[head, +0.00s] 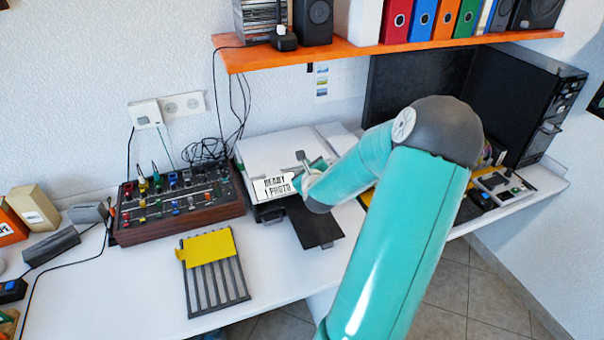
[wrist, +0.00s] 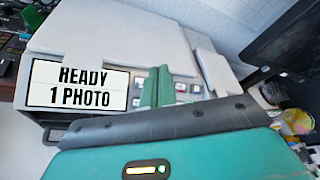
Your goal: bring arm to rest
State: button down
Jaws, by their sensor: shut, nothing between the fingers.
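My arm reaches across the right half of the head view, over the white desk (head: 75,275). My gripper (head: 304,176) is at its end, in front of a white printer (head: 270,150). In the wrist view my gripper (wrist: 158,88) is shut with nothing between the fingers. It sits at the printer's front panel, beside a row of small buttons. I cannot tell whether the fingertips touch the panel. The printer's display (wrist: 78,87) reads "READY 1 PHOTO". A dark tray (head: 318,226) sticks out below the printer front, partly hidden by my arm.
A mixer board (head: 180,205) stands left of the printer. A slotted dark rack with a yellow piece (head: 208,246) lies on the desk in front. An orange shelf (head: 380,50) with binders hangs above. A black monitor (head: 420,80) stands behind my arm. Boxes and cables lie at the left.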

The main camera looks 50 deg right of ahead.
dwell(0.5)
jog(key=w+a+r+n+g+y, duration=0.1)
jog(key=w+a+r+n+y, duration=0.15)
jog(key=a+n, duration=0.55)
jog(key=w+a+r+n+y, duration=0.1)
jog(key=a+r+n+y, duration=0.3)
jog(key=a, duration=0.6)
jog(key=w+a+r+n+g+h, duration=0.1)
jog(key=w+a+r+n, duration=0.1)
jog(key=a+n, duration=0.6)
jog(key=s+a+r+n+g+y, duration=0.1)
jog(key=s+a+r+n, duration=0.3)
jog(key=s+a+n, duration=0.4)
jog(key=s+a+r+n+g+y, duration=0.2)
jog(key=s+a+r+n+y, duration=0.1)
jog(key=s+a+n, duration=0.6)
jog(key=s+a+r, duration=0.1)
jog(key=a, duration=0.3)
jog(key=shift+a+r+n+y, duration=0.2)
jog(key=shift+r+n+y, duration=0.05)
jog(key=shift+n+y, duration=0.1)
jog(key=shift+w, duration=0.1)
